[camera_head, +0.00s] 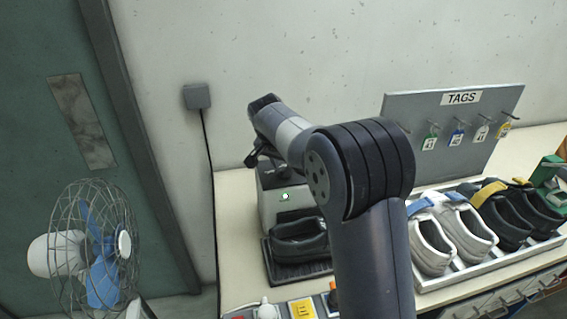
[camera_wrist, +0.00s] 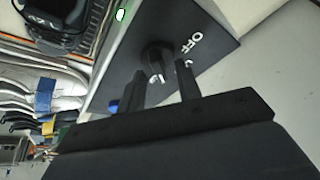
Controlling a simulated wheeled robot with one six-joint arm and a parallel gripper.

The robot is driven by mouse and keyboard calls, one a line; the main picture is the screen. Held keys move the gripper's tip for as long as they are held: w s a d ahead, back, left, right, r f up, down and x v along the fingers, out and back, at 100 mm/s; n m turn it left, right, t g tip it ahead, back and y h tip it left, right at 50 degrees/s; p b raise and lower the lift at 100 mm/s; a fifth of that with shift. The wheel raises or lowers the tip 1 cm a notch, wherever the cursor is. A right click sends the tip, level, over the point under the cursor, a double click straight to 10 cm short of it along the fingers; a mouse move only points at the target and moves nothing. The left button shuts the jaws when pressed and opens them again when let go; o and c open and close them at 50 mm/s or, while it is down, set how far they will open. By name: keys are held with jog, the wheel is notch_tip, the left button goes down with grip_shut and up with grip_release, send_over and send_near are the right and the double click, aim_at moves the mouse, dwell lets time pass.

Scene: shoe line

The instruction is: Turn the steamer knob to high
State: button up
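The steamer is a grey box (camera_head: 275,207) with a dark top panel and a lit green light, which also shows in the wrist view (camera_wrist: 120,15). Its black round knob (camera_wrist: 157,54) sits on the dark panel (camera_wrist: 205,40), beside the white word OFF; other white marks are partly hidden by the fingers. My gripper (camera_wrist: 161,70) is open, its two dark fingers apart with their tips close to the knob, one toward each side. I cannot tell whether they touch it. In the head view my gripper (camera_head: 256,157) is above the steamer and my arm hides the knob.
A dark shoe (camera_head: 300,240) rests on a black tray in front of the steamer. A rack of shoes (camera_head: 440,272) and a TAGS board (camera_head: 470,130) stand to the right. A caged fan (camera_head: 95,250) is at the left. A wall box (camera_head: 197,96) has a hanging cable.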

jog(key=shift+w+d+f, duration=0.1)
jog(key=shift+f, duration=0.2)
jog(key=shift+c, duration=0.5)
grip_shut()
jog(key=shift+m, duration=0.3)
jog(key=shift+m+g+h+p, duration=0.3)
jog(key=shift+m+g+h, duration=0.25)
jog(key=shift+m, duration=1.45)
